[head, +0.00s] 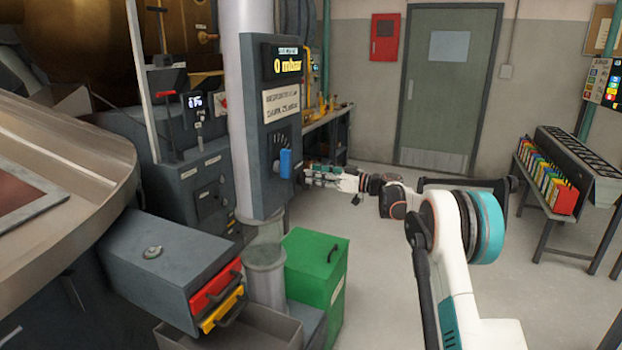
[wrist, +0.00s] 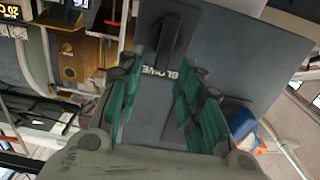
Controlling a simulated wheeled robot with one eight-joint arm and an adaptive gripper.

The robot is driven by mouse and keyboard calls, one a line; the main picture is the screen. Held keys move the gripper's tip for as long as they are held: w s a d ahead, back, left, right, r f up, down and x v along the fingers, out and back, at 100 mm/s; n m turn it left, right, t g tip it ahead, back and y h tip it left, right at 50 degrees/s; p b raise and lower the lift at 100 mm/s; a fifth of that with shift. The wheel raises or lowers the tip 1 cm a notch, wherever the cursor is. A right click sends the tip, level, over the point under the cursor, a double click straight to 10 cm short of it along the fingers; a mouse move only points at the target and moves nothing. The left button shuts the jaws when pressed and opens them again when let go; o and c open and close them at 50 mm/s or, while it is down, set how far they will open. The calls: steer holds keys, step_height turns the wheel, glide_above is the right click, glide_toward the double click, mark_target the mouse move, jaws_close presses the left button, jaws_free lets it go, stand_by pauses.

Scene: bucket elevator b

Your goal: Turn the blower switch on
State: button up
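The blower switch (wrist: 168,42) is a dark upright lever on a grey panel face in the wrist view, with a white label reading "BLOWE…" (wrist: 160,72) below it, partly covered. In the head view, the grey control box (head: 262,180) hangs on a pale column; the switch does not show there. My gripper (wrist: 160,76) has its teal-padded fingers apart, with nothing seen between them but the panel. The lever appears just beyond the fingertips; I cannot tell the exact gap. In the head view my gripper (head: 310,175) is at the box's right side.
A blue handle (head: 286,163) on the box's front sits close to my gripper, and it shows right of my fingers in the wrist view (wrist: 243,125). A green cabinet (head: 315,270) stands below.

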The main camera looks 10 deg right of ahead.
steer(key=shift+x, duration=1.2)
jaws_close()
